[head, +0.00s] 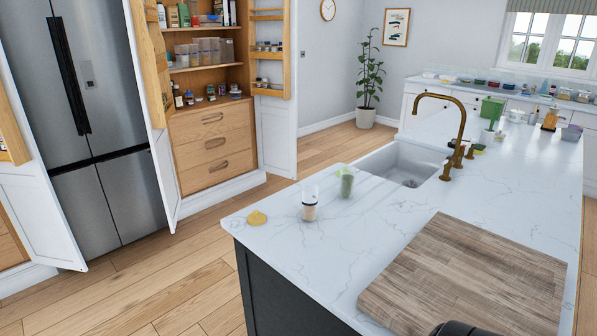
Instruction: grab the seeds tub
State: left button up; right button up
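A small clear tub (310,208) with pale beige contents stands upright on the near left part of the white marble island. A similar clear tub (346,184) with green contents stands just behind it to the right. Several more tubs (204,52) with lids stand on a shelf in the open pantry cupboard. No label is readable, so I cannot tell which tub holds seeds. Neither of my grippers shows in the head view. A dark rounded shape at the bottom right edge may be part of me.
A yellow lump (257,218) lies near the island's left corner. A wooden board (470,280) covers the near right. A sink (405,165) with a brass tap (455,125) lies behind. Open floor (215,250) separates the island (340,250) from the pantry and the fridge (95,110).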

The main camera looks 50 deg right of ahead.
aim_at(347, 173)
jog(key=i+j+z, duration=0.15)
jog(key=i+z, duration=0.15)
jog(key=i, duration=0.25)
jog(key=i+j+z, duration=0.25)
jog(key=i, duration=0.25)
jog(key=i+j+z, duration=0.3)
jog(key=i+j, duration=0.15)
jog(key=i, duration=0.05)
